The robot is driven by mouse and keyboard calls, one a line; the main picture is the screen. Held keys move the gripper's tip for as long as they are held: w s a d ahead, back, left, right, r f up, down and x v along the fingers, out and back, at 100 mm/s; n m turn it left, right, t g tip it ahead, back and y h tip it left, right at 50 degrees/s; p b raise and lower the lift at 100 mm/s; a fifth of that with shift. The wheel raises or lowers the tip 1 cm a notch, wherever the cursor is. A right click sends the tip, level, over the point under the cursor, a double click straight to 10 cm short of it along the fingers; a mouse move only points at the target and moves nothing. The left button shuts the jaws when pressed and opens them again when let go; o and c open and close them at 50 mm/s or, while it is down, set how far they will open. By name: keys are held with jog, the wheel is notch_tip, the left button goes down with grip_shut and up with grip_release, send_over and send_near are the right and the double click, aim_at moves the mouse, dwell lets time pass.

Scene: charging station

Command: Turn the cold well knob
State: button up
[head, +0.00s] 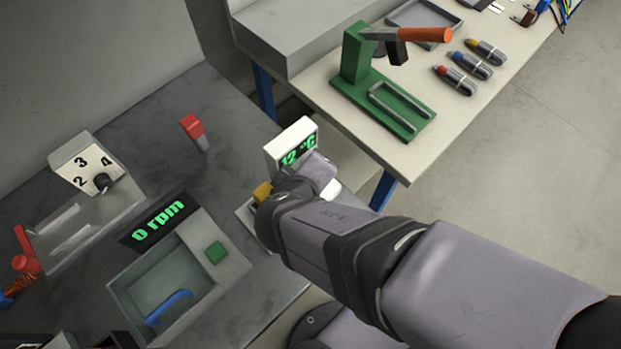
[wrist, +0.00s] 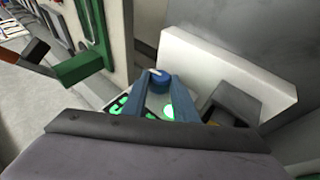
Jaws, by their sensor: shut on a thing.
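The cold well (head: 289,138) is a pale unit with a green display reading about 12 °C. It stands on the dark bench, partly hidden behind my arm in the head view. In the wrist view its knob (wrist: 159,80) is blue with a white mark on top. My gripper (wrist: 162,84) has its two blue-grey fingers on either side of the knob and is shut on it. Green display figures (wrist: 119,104) show beside the fingers. My wrist hides the knob and fingertips in the head view.
A device with a 0 rpm display (head: 159,221) and green button stands left of my arm. A numbered dial box (head: 86,166) is farther left. A red-topped item (head: 193,130) stands behind. A green stand (head: 381,100) is on the pale table at the upper right.

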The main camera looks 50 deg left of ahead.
jog(key=shift+s+f+t+b, duration=0.3)
jog(key=shift+t+b, duration=0.6)
jog(key=shift+b, duration=1.3)
jog(key=shift+f, duration=0.1)
jog(key=shift+w+r+n+t+b, duration=0.1)
jog(key=shift+r+n+t+b, duration=0.1)
jog(key=shift+n+t+b, duration=0.3)
jog(key=o, duration=1.1)
jog(key=shift+r+p, duration=0.35)
jog(key=shift+r, duration=4.7)
